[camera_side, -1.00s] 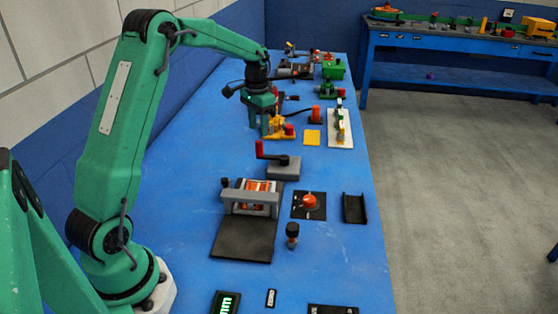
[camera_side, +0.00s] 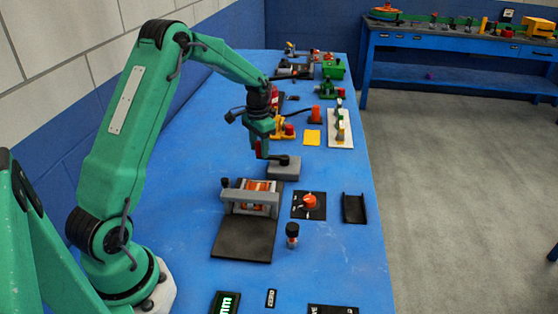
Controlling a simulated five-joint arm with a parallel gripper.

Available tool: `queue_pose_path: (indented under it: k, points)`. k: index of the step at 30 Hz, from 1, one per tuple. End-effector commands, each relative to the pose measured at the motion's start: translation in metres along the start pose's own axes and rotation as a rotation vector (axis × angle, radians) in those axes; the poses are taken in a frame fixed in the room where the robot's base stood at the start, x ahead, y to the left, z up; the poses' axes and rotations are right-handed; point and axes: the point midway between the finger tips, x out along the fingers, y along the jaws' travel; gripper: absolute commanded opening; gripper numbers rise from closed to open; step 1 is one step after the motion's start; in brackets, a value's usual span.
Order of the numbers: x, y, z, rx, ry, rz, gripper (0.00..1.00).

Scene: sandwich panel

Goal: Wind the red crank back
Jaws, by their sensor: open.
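The red crank (camera_side: 258,149) is an upright red handle on a dark arm, which runs right to a dark hub (camera_side: 283,160) on a grey block (camera_side: 284,173). My gripper (camera_side: 260,150) points down at the red handle. Its fingers are open and the handle's upper part is between or just behind them. I cannot tell whether the fingers touch it.
In front stands a grey roller frame (camera_side: 250,202) on a black plate (camera_side: 243,244), beside an orange knob panel (camera_side: 309,205) and a black tray (camera_side: 354,209). Behind are a yellow clamp (camera_side: 282,128), a yellow pad (camera_side: 312,138) and a white board (camera_side: 339,128). Blue table is clear on the left.

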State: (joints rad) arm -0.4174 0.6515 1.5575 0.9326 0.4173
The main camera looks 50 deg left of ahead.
Motion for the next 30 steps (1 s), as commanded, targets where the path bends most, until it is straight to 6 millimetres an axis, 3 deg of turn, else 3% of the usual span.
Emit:
queue_pose_path:
  k: [3, 10, 22, 30]
  points:
    - [-0.0001, 0.0, 0.0, 0.0, 0.0, 0.0, 0.43]
    - [-0.0004, 0.0, 0.0, 0.0, 0.0, 0.0, 0.0]
    - [-0.0007, -0.0017, -0.0019, 0.027, 0.001, 0.0, 0.0]
    - [-0.0011, -0.0077, -0.0091, 0.142, 0.001, 0.0, 0.0]
